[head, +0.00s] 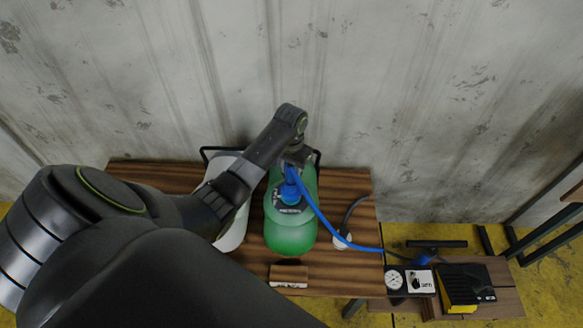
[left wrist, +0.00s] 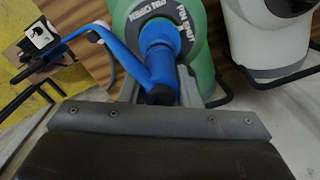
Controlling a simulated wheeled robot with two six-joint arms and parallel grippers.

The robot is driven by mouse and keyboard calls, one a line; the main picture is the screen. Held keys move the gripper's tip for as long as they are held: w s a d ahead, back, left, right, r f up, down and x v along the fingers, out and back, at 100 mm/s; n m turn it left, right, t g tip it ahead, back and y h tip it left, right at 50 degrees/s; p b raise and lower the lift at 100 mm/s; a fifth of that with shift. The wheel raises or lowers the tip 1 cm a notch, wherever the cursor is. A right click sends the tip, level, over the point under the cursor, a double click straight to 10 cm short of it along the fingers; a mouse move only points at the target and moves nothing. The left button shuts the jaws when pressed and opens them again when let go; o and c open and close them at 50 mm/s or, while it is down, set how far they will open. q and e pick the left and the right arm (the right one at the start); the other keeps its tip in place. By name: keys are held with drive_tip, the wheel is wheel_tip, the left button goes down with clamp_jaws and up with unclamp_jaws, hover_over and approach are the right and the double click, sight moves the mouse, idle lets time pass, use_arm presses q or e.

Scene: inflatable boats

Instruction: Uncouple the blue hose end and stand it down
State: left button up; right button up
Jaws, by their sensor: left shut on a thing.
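The blue hose end (head: 290,190) is at the neck of a green cylinder (head: 290,235) in the head view. My left gripper (head: 294,164) is at the hose end from above. In the left wrist view, its fingers (left wrist: 164,88) are shut on the blue hose end (left wrist: 160,45), which sits in a dark collar (left wrist: 190,32) marked "PIN OPEN" and "PIN SHUT". The green cylinder (left wrist: 205,72) is behind it. The blue hose (head: 335,232) runs right toward a box with a gauge (head: 393,280). Whether the end is loose in the collar cannot be told. My right gripper is not in view.
A white cylinder (head: 232,232) stands left of the green one on the wooden table (head: 345,280). A small brown block (head: 289,272) lies at the front edge. A white fitting (head: 342,240) with a grey hose sits right. A black and yellow box (head: 463,288) is farther right.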

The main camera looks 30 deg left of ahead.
use_arm(q)
drive_tip(key=shift+r, duration=0.35)
idle(0.6)
drive_tip(key=shift+r, duration=1.35)
